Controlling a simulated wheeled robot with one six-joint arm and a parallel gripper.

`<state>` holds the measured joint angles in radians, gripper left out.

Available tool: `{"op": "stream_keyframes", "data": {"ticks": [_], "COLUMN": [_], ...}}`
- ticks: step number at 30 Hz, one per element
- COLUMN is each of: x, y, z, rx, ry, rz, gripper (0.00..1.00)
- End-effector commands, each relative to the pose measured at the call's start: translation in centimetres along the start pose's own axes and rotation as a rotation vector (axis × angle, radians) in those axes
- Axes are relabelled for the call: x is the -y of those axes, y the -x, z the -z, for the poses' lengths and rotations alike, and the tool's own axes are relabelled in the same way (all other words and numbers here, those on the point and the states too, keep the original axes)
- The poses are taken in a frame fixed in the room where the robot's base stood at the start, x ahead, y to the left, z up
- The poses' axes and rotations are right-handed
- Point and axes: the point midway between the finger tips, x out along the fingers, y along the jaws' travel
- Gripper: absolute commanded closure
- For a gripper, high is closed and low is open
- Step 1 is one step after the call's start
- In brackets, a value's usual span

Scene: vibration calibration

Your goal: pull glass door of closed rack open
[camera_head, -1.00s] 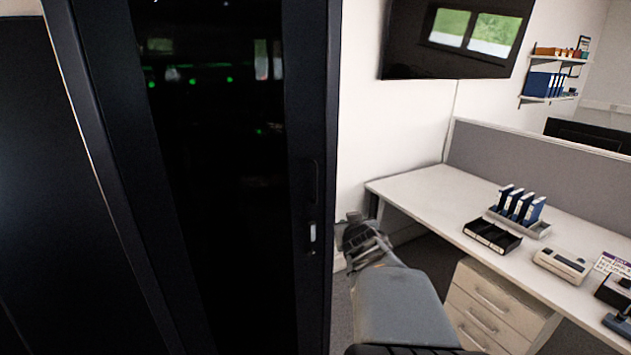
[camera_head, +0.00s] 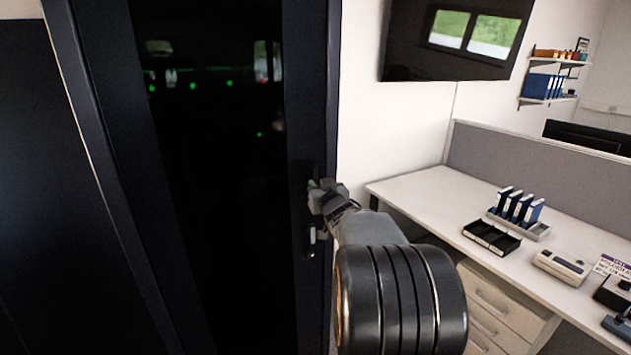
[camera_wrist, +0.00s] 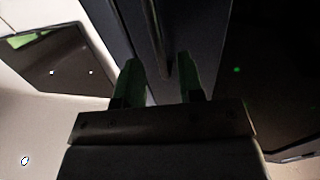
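The closed rack's dark glass door (camera_head: 215,130) stands shut in the left half of the head view, with small green lights showing through the glass. Its black frame carries a slim dark handle (camera_wrist: 160,40), seen in the wrist view ahead of and between my fingertips. My gripper (camera_head: 314,187) is at the door frame, at handle height, in the head view and hides most of the handle there. In the wrist view my gripper (camera_wrist: 158,72) has its two green fingers apart. I cannot tell whether they touch the handle.
A small pale lock (camera_head: 312,236) sits below the handle. To the right are a white desk (camera_head: 430,195) with trays and devices, and a drawer unit (camera_head: 490,295) under it. A wall screen (camera_head: 450,40) hangs behind. A dark panel (camera_head: 50,200) is at the left.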

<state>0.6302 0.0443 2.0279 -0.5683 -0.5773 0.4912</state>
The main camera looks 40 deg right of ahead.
Motion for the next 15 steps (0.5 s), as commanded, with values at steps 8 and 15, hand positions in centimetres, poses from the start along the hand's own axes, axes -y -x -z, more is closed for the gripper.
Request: {"op": "stream_keyframes", "data": {"ticks": [8,15], "x": [0.0,0.0], "y": [-3.2,-3.9], "z": [0.0,0.0], "rx": [0.001,0.001], "ry": [0.0,0.0], "rz": [0.0,-0.001], "gripper": [0.65,0.65]}}
